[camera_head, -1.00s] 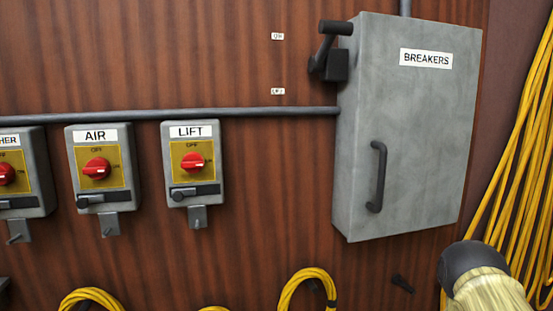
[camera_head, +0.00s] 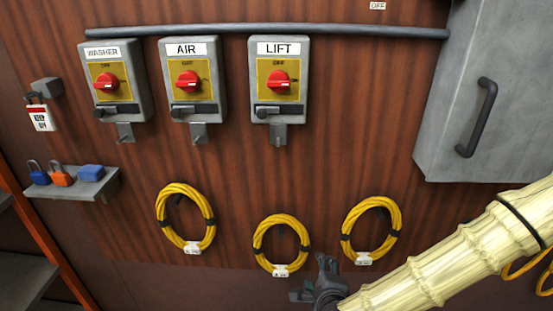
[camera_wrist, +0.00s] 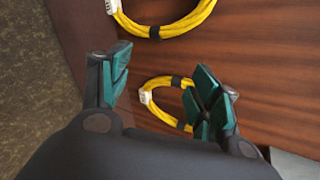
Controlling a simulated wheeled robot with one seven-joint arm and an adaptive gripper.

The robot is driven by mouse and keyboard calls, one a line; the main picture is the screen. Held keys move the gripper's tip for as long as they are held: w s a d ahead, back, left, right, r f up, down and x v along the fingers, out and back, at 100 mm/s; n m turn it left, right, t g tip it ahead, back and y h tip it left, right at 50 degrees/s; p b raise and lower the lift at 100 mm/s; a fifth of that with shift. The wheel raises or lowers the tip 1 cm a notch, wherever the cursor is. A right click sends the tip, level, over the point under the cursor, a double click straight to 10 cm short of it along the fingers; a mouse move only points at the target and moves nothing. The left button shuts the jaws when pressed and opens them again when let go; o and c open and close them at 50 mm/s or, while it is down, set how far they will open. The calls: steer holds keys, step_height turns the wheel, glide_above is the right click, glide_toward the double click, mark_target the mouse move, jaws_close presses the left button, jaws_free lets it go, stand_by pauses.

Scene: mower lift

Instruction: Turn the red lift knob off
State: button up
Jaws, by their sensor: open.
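The red lift knob (camera_head: 279,82) sits on a yellow plate on the grey LIFT box (camera_head: 293,109) in the head view. OFF is printed above the knob, and its pale mark appears to point right, toward the ON side. My gripper (camera_head: 318,281) is low in the head view, below and slightly right of the LIFT box, well apart from the knob. In the wrist view, my gripper (camera_wrist: 163,88) has its two green-padded fingers spread with nothing held between them. The knob is not visible in the wrist view.
The AIR box (camera_head: 207,108) and WASHER box (camera_head: 129,112) stand left of LIFT. Yellow cable coils (camera_head: 185,218) hang below. A breaker cabinet (camera_head: 455,110) is at right. A shelf (camera_head: 82,186) with padlocks is at left.

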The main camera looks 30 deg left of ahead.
steer(key=a+r+m+t+y+p, duration=0.1)
steer(key=a+r+m+t, duration=0.3)
steer(key=r, duration=0.7)
steer(key=a+r+m+g+p, duration=0.1)
steer(key=a+r+m, duration=0.3)
steer(key=r, duration=0.7)
steer(key=m+t+p, duration=0.2)
steer(key=m+t, duration=0.1)
steer(key=m, duration=0.4)
glide_toward(277, 85)
steer(key=p+x, duration=0.4)
steer(key=x, duration=0.6)
steer(key=shift+c, duration=0.5)
steer(key=shift+y, duration=0.3)
steer(key=c, duration=0.9)
